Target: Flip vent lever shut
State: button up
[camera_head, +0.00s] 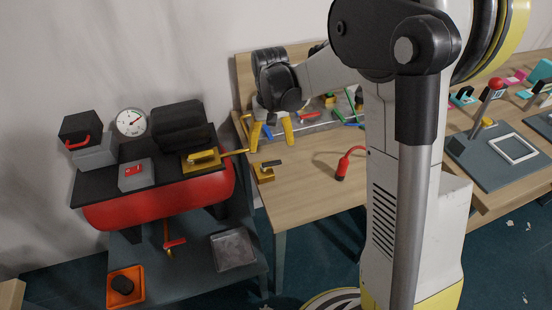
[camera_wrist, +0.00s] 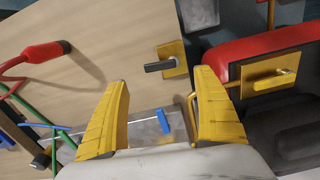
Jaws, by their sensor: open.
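A gold block with a short dark lever (camera_head: 268,165) sits at the left edge of the wooden bench; its dark lever also shows in the wrist view (camera_wrist: 160,66), lying roughly level. A yellow plate with a gold lever (camera_head: 203,157) is on the black top of the red tank; it also shows in the wrist view (camera_wrist: 270,80). A red lever (camera_head: 174,243) hangs below the tank. I cannot tell which is the vent lever. My gripper (camera_head: 272,146) is open and empty, above the bench edge near the gold block. Its yellow fingers spread wide in the wrist view (camera_wrist: 162,78).
The red tank (camera_head: 160,203) stands left of the bench, with a round gauge (camera_head: 131,122) and black boxes on top. A red hose nozzle (camera_head: 341,170) lies right of the gold block. Coloured hoses and a blue-handled piece (camera_wrist: 162,120) lie behind.

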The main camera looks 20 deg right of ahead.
aim_at(272, 163)
notch_tip(272, 163, down, 8)
jog(key=shift+r+b, duration=0.1)
jog(key=shift+b, duration=1.15)
jog(key=c, duration=1.2)
